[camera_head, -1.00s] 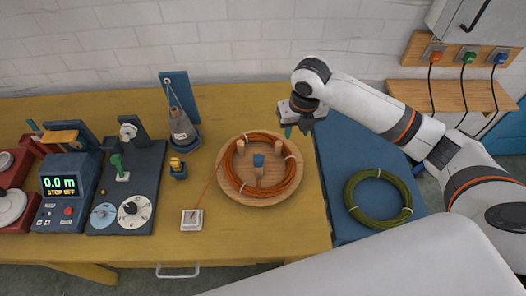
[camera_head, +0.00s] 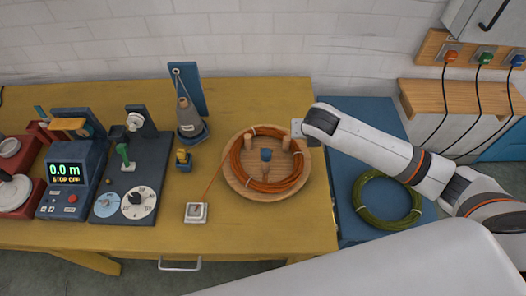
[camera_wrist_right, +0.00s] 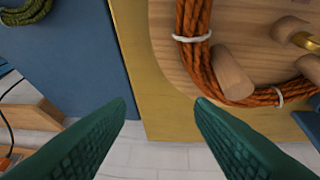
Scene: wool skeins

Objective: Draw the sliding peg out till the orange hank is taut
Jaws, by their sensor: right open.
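The orange hank (camera_head: 297,175) lies in a ring on a round wooden board (camera_head: 240,189), around several upright wooden pegs (camera_head: 248,142). A blue-topped peg (camera_head: 266,155) stands inside the ring; I cannot tell which peg slides. The hank also shows in the wrist view (camera_wrist_right: 195,68), with white ties and a wooden peg (camera_wrist_right: 232,72) beside it. My right gripper (camera_wrist_right: 162,103) is open and empty, its green fingers over the table's edge just outside the board. In the head view my own arm hides its fingers, right of the board. My left gripper is not in view.
A green hank (camera_head: 387,222) lies on a blue surface (camera_head: 352,160) to the right. A counter reading 0.0 m (camera_head: 66,174), a dial panel (camera_head: 132,203), a yarn cone (camera_head: 188,118) and a small white block (camera_head: 196,212) stand left of the board. The front table is clear.

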